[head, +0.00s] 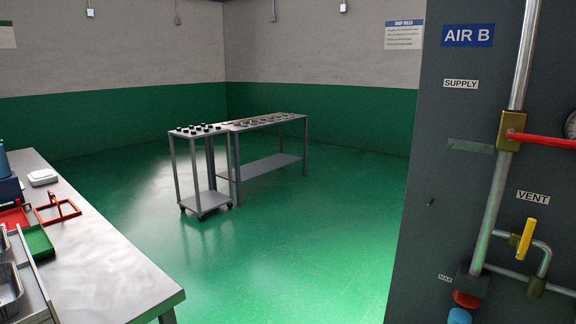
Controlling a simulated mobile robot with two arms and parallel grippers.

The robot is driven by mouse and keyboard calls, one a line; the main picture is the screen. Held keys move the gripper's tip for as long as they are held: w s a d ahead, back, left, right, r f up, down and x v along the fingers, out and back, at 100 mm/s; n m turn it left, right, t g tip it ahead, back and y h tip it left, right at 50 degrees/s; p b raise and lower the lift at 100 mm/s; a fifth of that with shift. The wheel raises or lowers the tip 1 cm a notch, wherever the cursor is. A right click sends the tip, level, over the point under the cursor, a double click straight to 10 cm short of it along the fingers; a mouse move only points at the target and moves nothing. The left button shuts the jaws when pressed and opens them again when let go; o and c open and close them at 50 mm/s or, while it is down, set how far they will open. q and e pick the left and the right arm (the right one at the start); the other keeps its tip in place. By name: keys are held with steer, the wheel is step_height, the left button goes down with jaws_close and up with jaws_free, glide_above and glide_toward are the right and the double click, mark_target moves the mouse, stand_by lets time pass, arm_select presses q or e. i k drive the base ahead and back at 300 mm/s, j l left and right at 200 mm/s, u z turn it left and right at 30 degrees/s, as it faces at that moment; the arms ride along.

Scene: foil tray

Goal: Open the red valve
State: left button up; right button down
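A red lever handle (544,140) sticks out to the right from a brass valve body (511,131) on the vertical metal pipe (523,62) at the right. The lever lies nearly level, across the pipe. A "SUPPLY" label (461,84) is to the left of this valve, under an "AIR B" sign (468,36). The lever's far end runs out past the right picture edge. Neither of my grippers shows in the head view.
A yellow handle (525,240) sits on the lower pipe by the "VENT" label (533,197). A red round part (466,299) and a blue one (459,316) are below. A workbench (100,260) stands left, a cart (207,198) farther back. Green floor (300,250) between is clear.

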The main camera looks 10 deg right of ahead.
mark_target(511, 135)
steer(key=z, duration=1.6)
